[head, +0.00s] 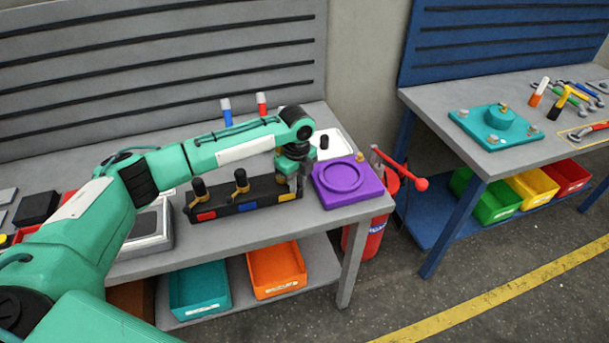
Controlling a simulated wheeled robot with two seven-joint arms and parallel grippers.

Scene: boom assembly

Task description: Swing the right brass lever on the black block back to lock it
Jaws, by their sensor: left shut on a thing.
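The black block (226,211) sits at the front of the grey workbench, with red, blue and yellow labels on its front. Its left lever (199,188) and middle brass lever (240,183) stand up with dark tops. My left gripper (291,182) points down at the block's right end, above the yellow label. It is shut on the right brass lever, which it almost wholly hides, so the lever's angle cannot be told. My right gripper is not in view.
A purple plate (375,190) with a round ring lies close to the right of the block. A white tray (334,144) is behind. A grey box (152,228) stands left of the block. Blue (227,112) and red (262,104) handled things stand at the back.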

